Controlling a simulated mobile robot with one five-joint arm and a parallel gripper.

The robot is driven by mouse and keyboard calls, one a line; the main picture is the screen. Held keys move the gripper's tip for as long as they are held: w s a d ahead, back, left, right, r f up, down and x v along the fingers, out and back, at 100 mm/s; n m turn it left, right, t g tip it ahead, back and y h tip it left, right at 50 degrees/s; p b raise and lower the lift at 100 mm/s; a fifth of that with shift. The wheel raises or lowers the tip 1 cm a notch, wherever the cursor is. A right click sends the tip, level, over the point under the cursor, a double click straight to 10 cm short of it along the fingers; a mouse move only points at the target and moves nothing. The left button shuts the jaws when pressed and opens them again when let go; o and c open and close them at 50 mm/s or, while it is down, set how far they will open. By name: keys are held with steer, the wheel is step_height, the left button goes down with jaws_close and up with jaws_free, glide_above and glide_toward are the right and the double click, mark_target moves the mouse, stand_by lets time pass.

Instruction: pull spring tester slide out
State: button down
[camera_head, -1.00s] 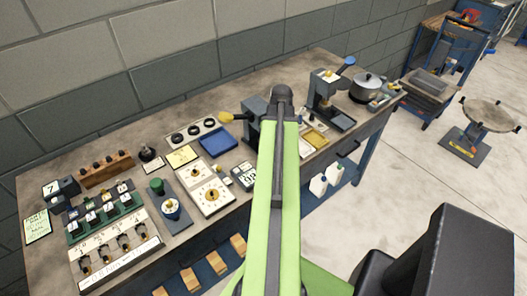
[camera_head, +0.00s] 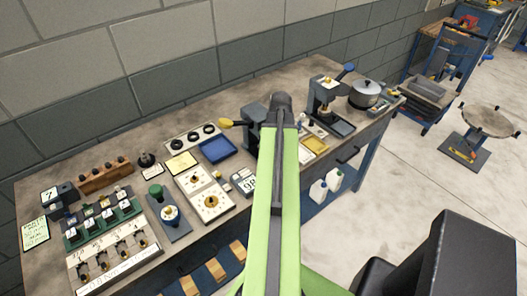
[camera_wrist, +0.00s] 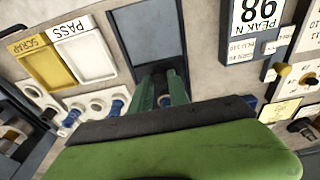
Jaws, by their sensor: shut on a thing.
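The spring tester (camera_head: 256,116) stands on the bench, a dark upright body with a yellow-knobbed lever, partly hidden behind my arm. In the wrist view its blue-grey plate (camera_wrist: 147,32) lies just beyond my fingers. My gripper (camera_wrist: 160,82) has green fingers, low over the bench and shut on a small dark part at the near end of that plate, the spring tester slide (camera_wrist: 155,70). Most of the slide is hidden by the fingers. The head view hides my gripper behind the arm. A "PEAK N" readout (camera_wrist: 262,18) lies right of the plate.
SCRAP (camera_wrist: 38,62) and PASS (camera_wrist: 84,48) trays lie left of my gripper in the wrist view, with several small holders below. A press with a blue lever (camera_head: 322,92) and a pot (camera_head: 366,94) stand at the bench's right end. Dials and blocks crowd its left.

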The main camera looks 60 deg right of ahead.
steer(key=shift+s+a, duration=0.25)
steer(key=shift+s, duration=0.4)
steer(key=shift+s+a, duration=0.2)
steer(key=shift+s, duration=0.4)
steer(key=shift+s+a, duration=0.25)
steer(key=shift+s, duration=0.4)
steer(key=c, duration=0.6)
jaws_free()
step_height(320, 180, up, 7)
steer(key=p, duration=0.7)
